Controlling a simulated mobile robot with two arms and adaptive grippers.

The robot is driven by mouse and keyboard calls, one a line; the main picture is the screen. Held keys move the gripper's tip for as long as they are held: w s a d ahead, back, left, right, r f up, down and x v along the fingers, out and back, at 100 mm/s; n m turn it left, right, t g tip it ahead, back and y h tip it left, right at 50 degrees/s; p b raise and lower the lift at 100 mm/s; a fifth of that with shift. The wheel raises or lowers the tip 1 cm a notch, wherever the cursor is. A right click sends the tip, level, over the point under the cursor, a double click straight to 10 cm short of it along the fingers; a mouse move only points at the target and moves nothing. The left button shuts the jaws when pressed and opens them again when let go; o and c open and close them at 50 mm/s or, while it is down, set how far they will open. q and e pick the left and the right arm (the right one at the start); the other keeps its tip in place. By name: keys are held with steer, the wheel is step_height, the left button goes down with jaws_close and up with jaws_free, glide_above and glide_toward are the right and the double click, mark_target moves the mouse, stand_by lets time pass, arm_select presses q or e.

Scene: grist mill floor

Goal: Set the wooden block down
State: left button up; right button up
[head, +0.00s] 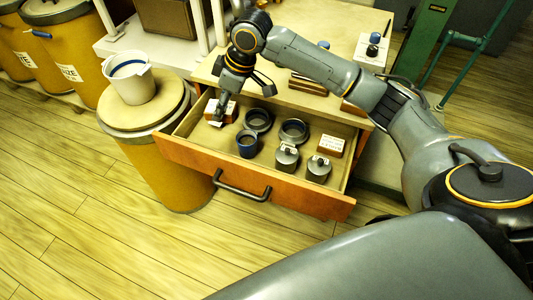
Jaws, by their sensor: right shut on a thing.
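My right gripper (220,110) reaches down into the back left part of an open drawer (270,192). It is shut on a reddish-brown wooden block (230,110) with a pale face, and the fingers hide part of it. I cannot tell whether the block touches the drawer floor. A second similar block (329,148) with a pale labelled top lies at the right side of the drawer. My left gripper is out of view.
The drawer also holds two dark rings (293,130), a dark blue cup (247,145) and two metal weights (287,156). A white pitcher (131,80) stands on a drum at left. Bare drawer floor shows at the front left.

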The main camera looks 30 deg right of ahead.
steer(key=n+b, duration=0.2)
glide_above(222, 143)
steer(key=s+d, duration=0.1)
step_height(222, 143, down, 4)
steer(key=shift+d+f, duration=0.15)
steer(key=shift+f, duration=0.05)
step_height(222, 143, down, 5)
steer(key=shift+f+b, duration=0.1)
steer(key=shift+b, duration=0.45)
steer(key=shift+g, duration=0.3)
step_height(222, 143, down, 4)
steer(key=shift+b, duration=0.5)
steer(key=shift+f, duration=0.35)
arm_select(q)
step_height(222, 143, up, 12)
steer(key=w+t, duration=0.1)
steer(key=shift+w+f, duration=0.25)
arm_select(e)
steer(key=o, duration=1.3)
steer(key=shift+c, duration=0.2)
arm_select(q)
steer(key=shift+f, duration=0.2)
